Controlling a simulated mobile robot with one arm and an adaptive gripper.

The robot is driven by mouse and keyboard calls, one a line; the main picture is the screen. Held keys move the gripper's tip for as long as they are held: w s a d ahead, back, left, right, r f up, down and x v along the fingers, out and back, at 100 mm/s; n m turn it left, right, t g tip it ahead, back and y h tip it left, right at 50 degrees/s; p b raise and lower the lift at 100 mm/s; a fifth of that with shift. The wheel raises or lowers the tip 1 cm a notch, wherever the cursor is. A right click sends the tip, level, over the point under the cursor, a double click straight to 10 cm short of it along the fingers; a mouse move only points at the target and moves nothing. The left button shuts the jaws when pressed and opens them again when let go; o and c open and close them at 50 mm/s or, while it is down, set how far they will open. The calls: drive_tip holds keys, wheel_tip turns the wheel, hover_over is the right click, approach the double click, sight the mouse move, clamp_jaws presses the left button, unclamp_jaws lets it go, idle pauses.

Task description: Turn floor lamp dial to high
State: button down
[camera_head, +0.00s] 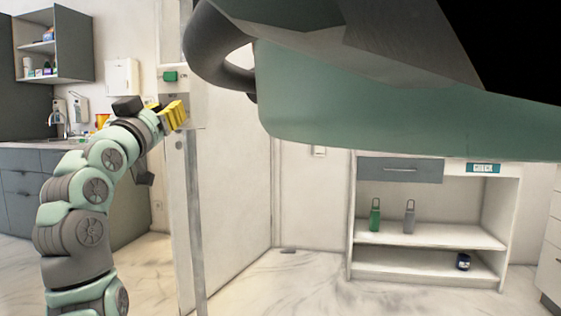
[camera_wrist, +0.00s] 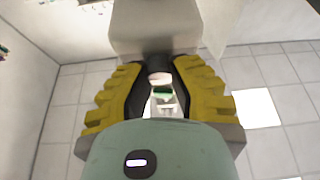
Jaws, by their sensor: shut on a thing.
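My gripper (camera_head: 175,113) has yellow ridged fingers. In the head view it is up against a pale box (camera_head: 196,105) on a tall pale post. A small green patch (camera_wrist: 163,92) shows between the fingers. The dial's marks and setting are hidden.
A large teal and grey body with a looped handle fills the upper right, very close; I cannot tell what it is. A white shelf unit (camera_head: 430,240) holds bottles (camera_head: 375,215). A counter (camera_head: 40,158) with a sink stands at left. The floor between looks clear.

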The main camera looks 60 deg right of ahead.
drive_tip(key=shift+f+m+g+b, duration=0.1)
drive_tip(key=shift+m+g+b, duration=0.3)
drive_tip(key=shift+m+b, duration=0.2)
drive_tip(key=shift+d, duration=0.1)
drive_tip(key=c, duration=0.7)
unclamp_jaws()
drive_tip(key=shift+c, duration=0.2)
drive_tip(key=v, duration=1.2)
drive_tip(key=shift+w+f, duration=0.1)
